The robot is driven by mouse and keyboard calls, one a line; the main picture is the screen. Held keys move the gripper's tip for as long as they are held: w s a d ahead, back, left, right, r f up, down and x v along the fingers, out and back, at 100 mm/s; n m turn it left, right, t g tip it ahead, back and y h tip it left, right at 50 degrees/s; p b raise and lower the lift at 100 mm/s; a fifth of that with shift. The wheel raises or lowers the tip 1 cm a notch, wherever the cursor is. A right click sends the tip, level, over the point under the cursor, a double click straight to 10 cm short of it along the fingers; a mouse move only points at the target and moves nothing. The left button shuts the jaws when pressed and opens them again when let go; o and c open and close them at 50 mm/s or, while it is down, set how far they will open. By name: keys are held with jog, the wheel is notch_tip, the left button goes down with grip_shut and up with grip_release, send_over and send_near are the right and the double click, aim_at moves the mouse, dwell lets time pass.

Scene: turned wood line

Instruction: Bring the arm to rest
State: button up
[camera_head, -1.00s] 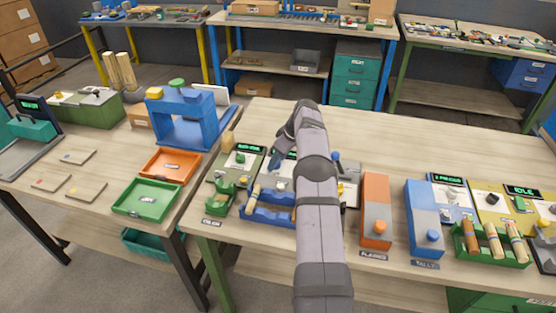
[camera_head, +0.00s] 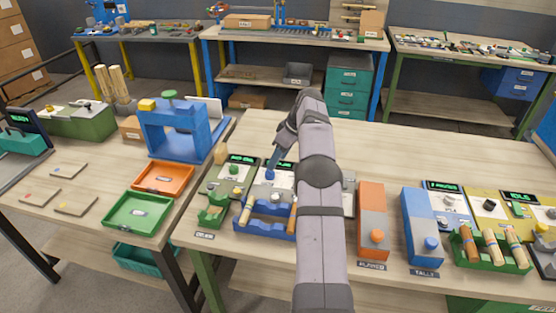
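My arm rises from the bottom middle of the head view and bends down at its far end. My gripper (camera_head: 274,163) hangs low over the machine row on the front bench (camera_head: 400,150), left of the arm. It is small and dark here, so I cannot tell whether its fingers are open. I see nothing clearly held in it. A blue rack (camera_head: 262,228) with wooden pieces stands in front of the gripper. My arm hides part of the bench behind it.
A green station (camera_head: 211,213) stands left of the rack. Orange (camera_head: 371,222) and blue (camera_head: 419,222) boxes stand right of my arm, then a green rack (camera_head: 495,262) with turned pieces. A blue press (camera_head: 172,130), an orange tray (camera_head: 163,193) and a green tray (camera_head: 137,226) stand left. The back of the bench is clear.

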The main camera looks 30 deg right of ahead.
jog(key=s+a+m+g, duration=0.1)
jog(key=s+a, duration=0.2)
jog(key=a, duration=0.3)
jog(key=s+a+m, duration=0.1)
jog(key=s+a, duration=0.3)
jog(key=a, duration=0.3)
jog(key=s+a+r+m+g, duration=0.1)
jog(key=s+a, duration=0.3)
jog(key=a, duration=0.3)
jog(key=shift+s+g+h, duration=0.2)
jog(key=shift+g+h, duration=0.1)
jog(key=s+a+f, duration=0.1)
jog(key=s+a, duration=0.2)
jog(key=s, duration=0.4)
jog(key=s+a+f+m+g, duration=0.1)
jog(key=s+a+f, duration=0.1)
jog(key=s, duration=0.6)
jog(key=s+a+f+h, duration=0.1)
jog(key=s+a+f, duration=0.1)
jog(key=s+a, duration=0.2)
jog(key=s, duration=0.3)
jog(key=shift+s+a+m, duration=0.25)
jog(key=shift+s+m, duration=0.15)
jog(key=shift+f, duration=0.2)
notch_tip(320, 180, down, 7)
jog(key=b, duration=0.7)
jog(key=shift+r, duration=0.15)
